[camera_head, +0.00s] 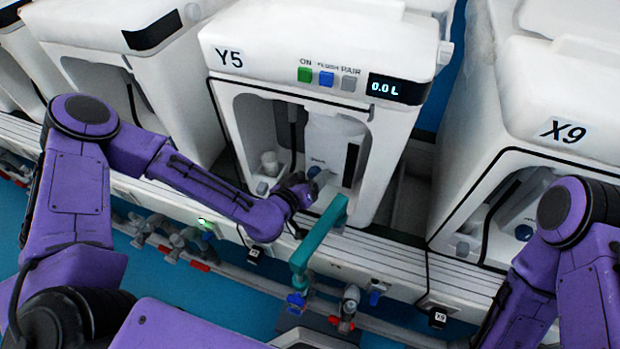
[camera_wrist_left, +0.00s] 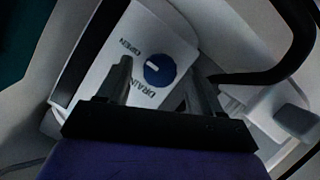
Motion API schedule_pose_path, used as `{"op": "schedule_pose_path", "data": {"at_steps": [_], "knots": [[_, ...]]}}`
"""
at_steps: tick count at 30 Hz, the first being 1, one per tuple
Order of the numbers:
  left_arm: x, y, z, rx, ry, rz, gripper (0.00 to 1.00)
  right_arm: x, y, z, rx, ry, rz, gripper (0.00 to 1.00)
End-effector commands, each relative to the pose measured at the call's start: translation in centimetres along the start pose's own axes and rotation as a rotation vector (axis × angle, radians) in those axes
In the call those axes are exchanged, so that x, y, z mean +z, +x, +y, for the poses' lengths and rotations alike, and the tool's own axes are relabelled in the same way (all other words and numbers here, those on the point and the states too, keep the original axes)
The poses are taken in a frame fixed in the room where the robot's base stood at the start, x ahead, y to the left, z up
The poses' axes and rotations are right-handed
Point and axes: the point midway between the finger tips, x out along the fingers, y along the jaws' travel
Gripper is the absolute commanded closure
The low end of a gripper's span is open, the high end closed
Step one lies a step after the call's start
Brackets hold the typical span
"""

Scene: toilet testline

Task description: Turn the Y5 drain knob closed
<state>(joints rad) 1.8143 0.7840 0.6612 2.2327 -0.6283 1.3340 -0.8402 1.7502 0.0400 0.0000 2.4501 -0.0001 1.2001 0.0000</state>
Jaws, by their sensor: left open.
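The Y5 unit (camera_head: 300,45) is a white machine in the middle of the head view, with a display reading 0.0 L. Its drain knob (camera_wrist_left: 159,70) is a round blue dial with a white mark, on a white plate lettered DRAIN and OPEN in the left wrist view.
A teal bar (camera_head: 318,240) stands in front of Y5, close to my left wrist. A rail with pipes and valves (camera_head: 175,240) runs below the machines. Unit X9 (camera_head: 555,90) stands at the right. A dark hose (camera_wrist_left: 262,72) curves beside the knob plate.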

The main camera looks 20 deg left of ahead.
Motion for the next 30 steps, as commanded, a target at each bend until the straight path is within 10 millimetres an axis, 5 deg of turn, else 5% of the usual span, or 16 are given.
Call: {"op": "schedule_pose_path", "data": {"at_steps": [8,13,30], "knots": [[0.1,0.2,0.0,0.001,0.0,-0.002,0.38,0.0,0.0,0.0,0.0,0.0,0.0,0.57],[0.1,0.2,0.0,0.0,0.0,-0.002,0.91,0.0,0.0,0.0,0.0,0.0,0.0,0.57],[0.3,0.3,-0.4,0.063,-0.153,0.001,0.91,0.7,1.6,-0.1,0.0,0.0,0.0,0.57]]}}
